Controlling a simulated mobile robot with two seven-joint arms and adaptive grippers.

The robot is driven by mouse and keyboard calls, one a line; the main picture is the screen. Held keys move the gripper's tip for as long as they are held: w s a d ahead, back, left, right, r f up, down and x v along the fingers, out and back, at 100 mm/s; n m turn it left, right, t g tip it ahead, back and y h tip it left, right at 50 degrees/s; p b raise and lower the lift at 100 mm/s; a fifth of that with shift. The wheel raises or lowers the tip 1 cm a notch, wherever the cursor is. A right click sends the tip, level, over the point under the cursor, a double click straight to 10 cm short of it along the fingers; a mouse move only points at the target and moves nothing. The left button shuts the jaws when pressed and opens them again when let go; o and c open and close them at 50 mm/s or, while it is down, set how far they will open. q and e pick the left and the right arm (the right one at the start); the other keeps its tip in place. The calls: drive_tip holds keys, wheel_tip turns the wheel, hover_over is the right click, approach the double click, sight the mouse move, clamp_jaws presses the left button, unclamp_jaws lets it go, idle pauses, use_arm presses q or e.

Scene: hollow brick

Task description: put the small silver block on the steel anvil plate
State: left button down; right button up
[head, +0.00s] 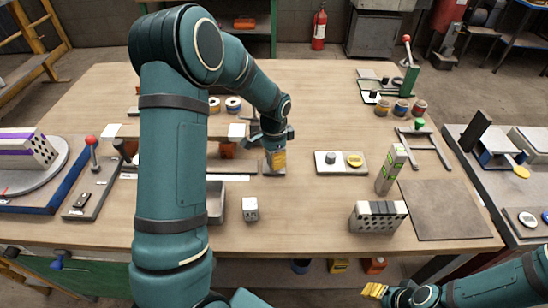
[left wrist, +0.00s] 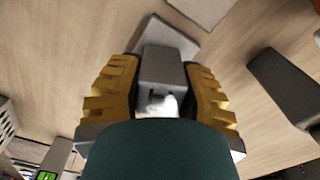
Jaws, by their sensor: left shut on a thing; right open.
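The small silver block (left wrist: 160,68) is between the two yellow fingers of my left gripper in the left wrist view. My left gripper (head: 275,159) is shut on it; in the head view the fingers mostly hide the block. Under it is a flat grey plate that looks like the steel anvil plate (left wrist: 181,37), also visible in the head view (head: 267,171). The block overlaps the plate in the wrist view; I cannot tell whether they touch. My right gripper (head: 374,291) is open and empty at the bottom right, off the table's front edge.
A white cube (head: 250,209) stands in front of the plate. To the right are a pale tray (head: 341,171) with a yellow disc, an upright block with green labels (head: 392,169), a hollow brick (head: 377,223) and a grey mat (head: 444,211). Table between cube and brick is clear.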

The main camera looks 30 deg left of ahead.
use_arm(q)
drive_tip(key=shift+f, duration=0.2)
drive_tip(key=c, duration=0.7)
unclamp_jaws()
drive_tip(key=shift+r, duration=0.1)
wheel_tip(320, 180, up, 12)
drive_tip(key=p, duration=0.3)
drive_tip(key=shift+r, duration=0.1)
